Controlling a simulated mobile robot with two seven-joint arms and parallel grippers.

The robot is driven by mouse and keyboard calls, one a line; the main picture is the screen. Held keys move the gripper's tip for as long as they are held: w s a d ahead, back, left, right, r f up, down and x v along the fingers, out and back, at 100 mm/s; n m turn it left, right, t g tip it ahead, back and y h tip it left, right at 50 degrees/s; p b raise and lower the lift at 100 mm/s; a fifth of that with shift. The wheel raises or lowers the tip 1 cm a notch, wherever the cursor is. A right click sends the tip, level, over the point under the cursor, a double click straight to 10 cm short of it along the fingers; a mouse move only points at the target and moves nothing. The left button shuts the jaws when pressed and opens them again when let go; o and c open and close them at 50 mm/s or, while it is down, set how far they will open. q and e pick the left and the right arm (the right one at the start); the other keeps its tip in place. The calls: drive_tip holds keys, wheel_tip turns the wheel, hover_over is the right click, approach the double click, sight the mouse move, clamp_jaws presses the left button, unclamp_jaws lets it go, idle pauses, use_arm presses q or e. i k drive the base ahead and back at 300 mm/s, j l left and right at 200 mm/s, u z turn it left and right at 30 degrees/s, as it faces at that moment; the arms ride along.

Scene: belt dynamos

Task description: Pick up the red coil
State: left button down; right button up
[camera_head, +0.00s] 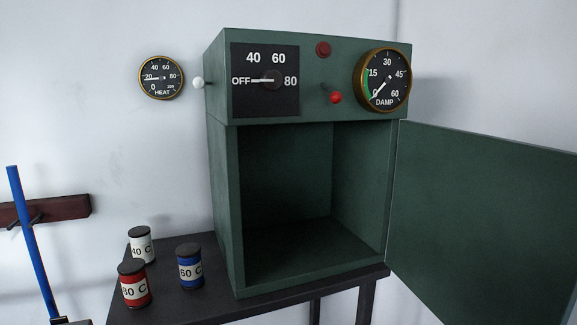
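The red coil (134,284) is a short upright red cylinder with a black top. It carries a cream label that seems to read 80 C. It stands at the front left of the dark table (188,305). A white coil (141,244) labelled 40 C stands just behind it. A blue coil (189,266) labelled 60 C stands to its right. Neither of my grippers is in view.
A green cabinet (223,190) stands on the table with its door (485,225) swung open to the right and its inside empty. Its top has dials, a red knob and a lever. A blue bar (33,240) leans by a wall rack (65,207) at left.

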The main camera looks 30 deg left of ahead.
sight(132, 274)
drive_tip(key=u, duration=1.75)
